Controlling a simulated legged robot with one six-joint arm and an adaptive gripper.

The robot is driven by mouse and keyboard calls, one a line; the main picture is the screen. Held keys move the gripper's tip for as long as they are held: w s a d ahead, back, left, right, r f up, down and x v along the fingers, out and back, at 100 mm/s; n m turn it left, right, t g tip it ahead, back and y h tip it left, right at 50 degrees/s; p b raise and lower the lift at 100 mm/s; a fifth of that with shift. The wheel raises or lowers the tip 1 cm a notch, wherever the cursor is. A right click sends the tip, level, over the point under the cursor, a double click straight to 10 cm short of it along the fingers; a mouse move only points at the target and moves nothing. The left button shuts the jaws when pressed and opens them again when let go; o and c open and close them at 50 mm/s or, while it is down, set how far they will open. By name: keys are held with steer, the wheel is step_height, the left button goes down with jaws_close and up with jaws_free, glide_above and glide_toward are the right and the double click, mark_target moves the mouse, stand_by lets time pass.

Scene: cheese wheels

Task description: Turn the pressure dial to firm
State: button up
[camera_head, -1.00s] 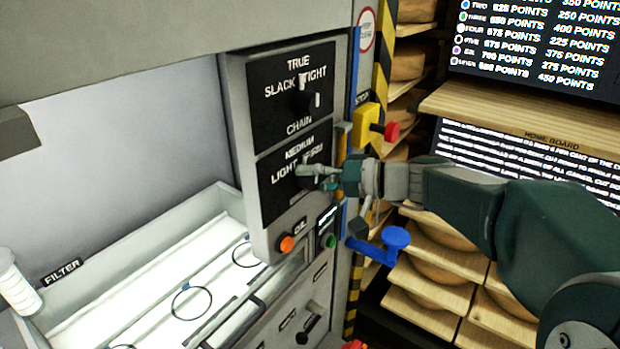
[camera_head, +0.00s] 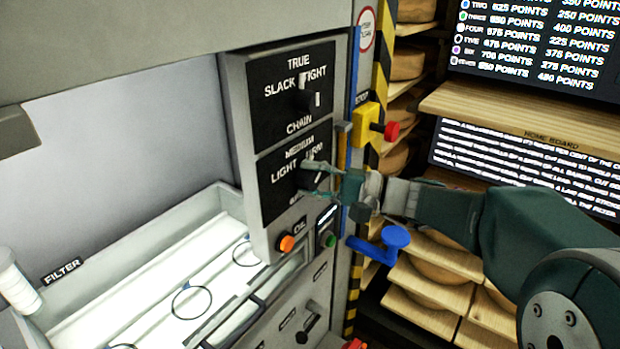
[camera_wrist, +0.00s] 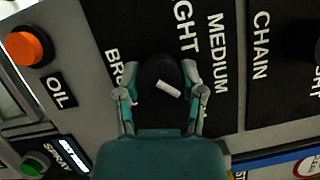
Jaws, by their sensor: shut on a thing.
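The pressure dial (camera_head: 308,178) is a dark round knob on the lower black panel, lettered MEDIUM above, LIGHT to the left and a partly covered FIRM to the right. A fourth label below begins with BR. In the wrist view the knob (camera_wrist: 158,72) sits between my fingers, with a white mark on its face toward the MEDIUM and FIRM side. Its exact setting is hard to read. My gripper (camera_wrist: 161,88) is shut on the knob, one finger on each side. It reaches in from the right in the head view (camera_head: 322,180).
A similar chain dial (camera_head: 306,98) is directly above. An orange OIL button (camera_head: 287,243) and a green button (camera_head: 330,240) are below. A yellow box with a red stop button (camera_head: 391,131) and a blue lever (camera_head: 392,238) are close to my wrist.

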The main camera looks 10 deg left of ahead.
steer(key=shift+f, duration=0.35)
steer(key=o, duration=1.1)
steer(key=shift+w, duration=0.15)
steer(key=shift+o, duration=0.2)
steer(key=shift+r, duration=0.1)
steer(key=shift+d, duration=0.1)
steer(key=d+f, duration=0.1)
steer(key=d, duration=1.1)
steer(key=shift+a, duration=0.1)
